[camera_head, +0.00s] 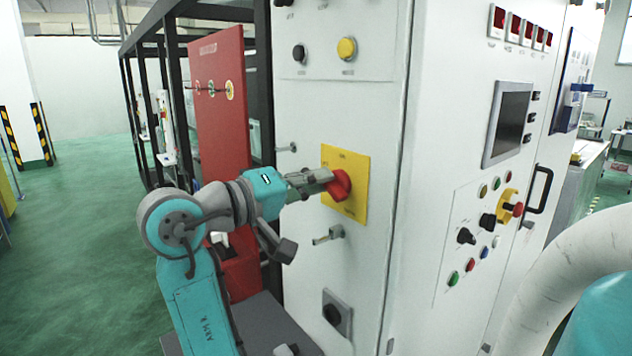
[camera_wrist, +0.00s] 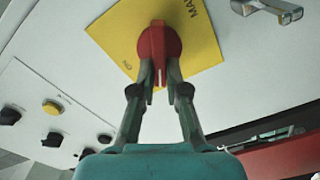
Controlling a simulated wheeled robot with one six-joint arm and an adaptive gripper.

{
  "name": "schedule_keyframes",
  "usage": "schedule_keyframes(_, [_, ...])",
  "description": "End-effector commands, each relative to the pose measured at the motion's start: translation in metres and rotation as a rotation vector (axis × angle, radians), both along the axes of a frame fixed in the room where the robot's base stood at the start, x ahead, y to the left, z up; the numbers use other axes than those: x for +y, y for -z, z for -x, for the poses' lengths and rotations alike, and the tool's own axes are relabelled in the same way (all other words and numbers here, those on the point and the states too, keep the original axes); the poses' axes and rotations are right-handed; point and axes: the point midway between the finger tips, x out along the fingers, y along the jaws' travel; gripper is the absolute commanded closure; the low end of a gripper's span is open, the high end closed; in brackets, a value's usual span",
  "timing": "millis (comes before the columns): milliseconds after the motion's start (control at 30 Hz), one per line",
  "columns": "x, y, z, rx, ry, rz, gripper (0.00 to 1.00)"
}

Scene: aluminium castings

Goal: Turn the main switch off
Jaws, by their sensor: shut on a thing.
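The main switch is a red rotary handle (camera_head: 340,185) on a square yellow plate (camera_head: 355,165), fixed to the side of a white cabinet. In the wrist view the red handle (camera_wrist: 158,42) stands at the top middle, in front of its yellow plate (camera_wrist: 205,38) with partly visible lettering. My gripper (camera_head: 328,180) reaches the handle from the left. In the wrist view the two fingers of my gripper (camera_wrist: 160,72) close on both sides of the handle's lower end. The handle's exact marked position is hard to read.
Metal latches stick out of the cabinet above (camera_head: 287,148) and below (camera_head: 328,236) my gripper. A black socket (camera_head: 337,313) sits lower down. A red panel (camera_head: 222,120) stands behind my arm. The cabinet's right face carries a screen (camera_head: 507,122) and several buttons. Green floor is free at left.

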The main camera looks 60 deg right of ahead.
Motion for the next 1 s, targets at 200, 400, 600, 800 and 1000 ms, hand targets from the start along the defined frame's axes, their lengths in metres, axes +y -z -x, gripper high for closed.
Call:
schedule_keyframes(200, [0.000, 0.000, -0.001, 0.001, -0.001, 0.000, 0.61])
schedule_keyframes(400, [0.001, 0.000, -0.001, 0.000, -0.001, 0.000, 0.61])
schedule_keyframes(600, [0.016, 0.000, -0.009, 0.001, -0.004, 0.000, 0.61])
schedule_keyframes(800, [0.051, 0.000, -0.026, 0.001, -0.006, -0.001, 0.61])
schedule_keyframes(1000, [0.084, 0.000, -0.042, 0.001, -0.004, 0.000, 0.61])
